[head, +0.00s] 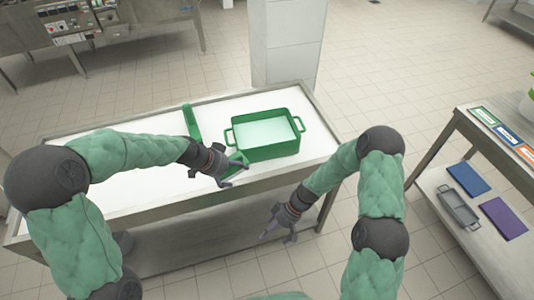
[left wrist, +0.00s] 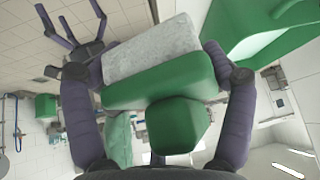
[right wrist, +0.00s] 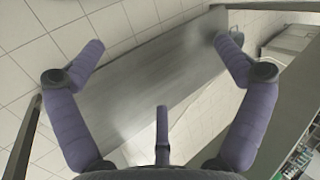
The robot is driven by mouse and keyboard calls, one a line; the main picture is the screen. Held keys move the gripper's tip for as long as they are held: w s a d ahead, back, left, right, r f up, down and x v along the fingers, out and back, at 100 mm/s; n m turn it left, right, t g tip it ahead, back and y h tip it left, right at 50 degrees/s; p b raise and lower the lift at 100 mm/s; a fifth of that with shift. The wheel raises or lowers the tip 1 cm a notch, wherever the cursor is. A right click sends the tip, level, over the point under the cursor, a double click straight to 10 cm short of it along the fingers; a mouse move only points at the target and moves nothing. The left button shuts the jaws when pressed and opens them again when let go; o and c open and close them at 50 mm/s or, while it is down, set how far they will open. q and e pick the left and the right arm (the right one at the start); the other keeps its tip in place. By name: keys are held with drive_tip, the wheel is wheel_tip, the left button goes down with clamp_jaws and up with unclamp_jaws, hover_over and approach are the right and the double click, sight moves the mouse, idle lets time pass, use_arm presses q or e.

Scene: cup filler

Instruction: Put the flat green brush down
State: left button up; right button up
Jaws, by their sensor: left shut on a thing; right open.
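The flat green brush (left wrist: 160,82) is held between the fingers of my left gripper (left wrist: 165,75) in the left wrist view. Its pale grey bristle side faces away from the palm. In the head view my left gripper (head: 226,172) is over the front edge of the white-topped table (head: 150,190), just left of the green bin. Part of the brush (head: 238,160) shows there beside the fingers; the rest is hidden. My right gripper (head: 279,228) is open and empty in front of the table, lower than its top. Its spread fingers show in the right wrist view (right wrist: 158,55).
A green bin (head: 265,152) with two handles stands on the table. Another upright green item (head: 191,122) stands left of it. The table top at left is clear. A side table (head: 490,140) at right holds coloured cards, with a blue board (head: 468,178) below.

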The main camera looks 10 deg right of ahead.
drive_tip(key=w+r+n+y, duration=0.5)
drive_tip(key=w+r+n, duration=0.3)
drive_tip(key=r, duration=0.5)
drive_tip(key=w+r+n+y, duration=0.4)
drive_tip(key=w+r+n, duration=0.2)
drive_tip(key=w+r, duration=0.5)
drive_tip(key=x, duration=0.3)
drive_tip(key=s+r+x, duration=0.1)
drive_tip(key=x, duration=0.7)
drive_tip(key=shift+s+a+r, duration=0.1)
drive_tip(key=shift+s+r, duration=0.1)
drive_tip(key=shift+s, duration=0.1)
drive_tip(key=c, duration=1.2)
use_arm(q)
drive_tip(key=o, duration=1.4)
use_arm(e)
drive_tip(key=shift+c, duration=0.2)
